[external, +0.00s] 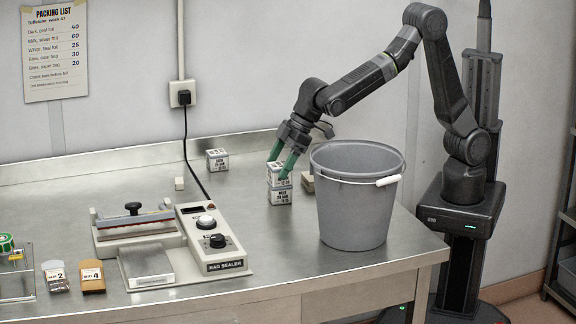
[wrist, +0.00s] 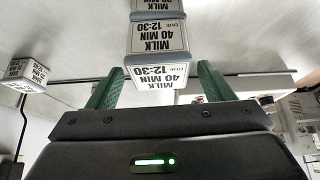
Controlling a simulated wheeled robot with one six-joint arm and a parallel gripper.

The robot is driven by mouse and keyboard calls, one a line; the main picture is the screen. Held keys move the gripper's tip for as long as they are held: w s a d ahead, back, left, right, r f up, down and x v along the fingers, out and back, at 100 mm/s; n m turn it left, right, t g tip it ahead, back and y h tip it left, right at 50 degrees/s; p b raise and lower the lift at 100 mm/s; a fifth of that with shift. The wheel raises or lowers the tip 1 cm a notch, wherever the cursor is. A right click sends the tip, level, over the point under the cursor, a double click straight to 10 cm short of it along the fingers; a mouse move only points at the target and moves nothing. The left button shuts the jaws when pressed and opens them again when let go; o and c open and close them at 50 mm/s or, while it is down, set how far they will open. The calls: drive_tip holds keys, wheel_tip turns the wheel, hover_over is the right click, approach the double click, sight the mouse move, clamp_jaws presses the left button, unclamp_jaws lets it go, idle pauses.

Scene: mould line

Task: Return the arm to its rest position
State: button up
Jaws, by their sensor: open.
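My gripper (external: 278,168) is open at a stack of small white-and-grey boxes (external: 279,196) on the steel bench. In the wrist view its two green fingers (wrist: 160,68) stand apart on either side of the nearest box (wrist: 158,75), with visible gaps. I cannot tell from these views whether a finger touches the box. My arm reaches from its column at the right, over the grey bucket, down to the stack.
A grey bucket (external: 352,215) with a white handle stands right of the stack, under my arm. A lone box (external: 217,159) sits behind left and also shows in the wrist view (wrist: 25,73). A bag sealer (external: 215,242) with a cable lies front left. The wall is close behind.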

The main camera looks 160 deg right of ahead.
drive_tip(key=v, duration=1)
drive_tip(key=x, duration=1.2)
drive_tip(key=shift+f, duration=0.45)
drive_tip(key=r, duration=0.7)
drive_tip(key=d+r, duration=0.1)
drive_tip(key=r, duration=0.2)
drive_tip(key=shift+r, duration=0.25)
drive_tip(key=n+p, duration=0.2)
drive_tip(key=p, duration=0.1)
hover_over(216, 188)
drive_tip(key=s+a, duration=0.2)
wheel_tip(216, 188, down, 5)
drive_tip(key=d+y, duration=0.1)
drive_tip(key=shift+t, duration=0.4)
wheel_tip(216, 188, down, 11)
drive_tip(key=shift+w+r+p, duration=0.15)
drive_tip(key=shift+r+p, duration=0.05)
drive_tip(key=shift+p, duration=0.8)
drive_tip(key=shift+a+r, duration=0.15)
drive_tip(key=shift+r, duration=0.25)
